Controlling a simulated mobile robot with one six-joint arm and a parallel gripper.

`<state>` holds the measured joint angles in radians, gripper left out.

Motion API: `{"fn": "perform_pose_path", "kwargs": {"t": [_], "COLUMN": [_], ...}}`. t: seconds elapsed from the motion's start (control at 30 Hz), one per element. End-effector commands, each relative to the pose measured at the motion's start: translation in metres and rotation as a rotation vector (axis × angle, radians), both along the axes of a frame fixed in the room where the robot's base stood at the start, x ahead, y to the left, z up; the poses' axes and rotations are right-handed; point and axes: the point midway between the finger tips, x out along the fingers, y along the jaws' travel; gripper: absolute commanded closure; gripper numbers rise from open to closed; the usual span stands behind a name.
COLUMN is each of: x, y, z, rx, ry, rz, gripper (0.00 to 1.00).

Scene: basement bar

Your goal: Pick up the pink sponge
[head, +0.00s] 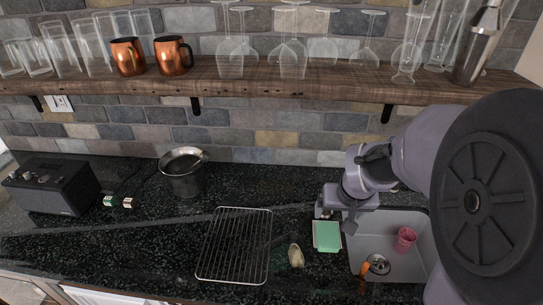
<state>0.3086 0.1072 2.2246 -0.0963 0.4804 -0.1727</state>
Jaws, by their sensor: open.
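No pink sponge can be made out. A pink object (404,239) in the sink looks more like a small cup. A flat mint-green rectangular piece (327,237) with a pale rim lies on the dark counter just left of the sink; I cannot tell if it is a sponge or a tray. My gripper (328,212) is open, pointing down just above the far edge of the green piece. My wrist and arm hide part of the counter and sink behind it, and the contents between the fingers are too small to see.
The grey sink (390,221) also holds a round metal strainer (378,264). An orange-handled tool (363,279) lies by its front edge. A wire rack (236,246), a pale scoop-like object (296,255) and a metal pot (184,172) stand left. A wooden shelf (300,82) with glassware hangs above.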

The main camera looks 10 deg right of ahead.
Motion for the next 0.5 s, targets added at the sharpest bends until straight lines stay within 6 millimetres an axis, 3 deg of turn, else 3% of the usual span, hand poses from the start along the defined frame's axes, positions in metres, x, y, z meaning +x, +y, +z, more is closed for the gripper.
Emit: {"fn": "perform_pose_path", "kwargs": {"t": [0.3,0.5], "x": [0.031,0.042], "y": [-0.009,-0.012], "z": [-0.090,-0.113], "rx": [0.003,0.001], "ry": [0.006,0.002], "rz": [0.000,0.000], "gripper": [0.15,0.15]}}
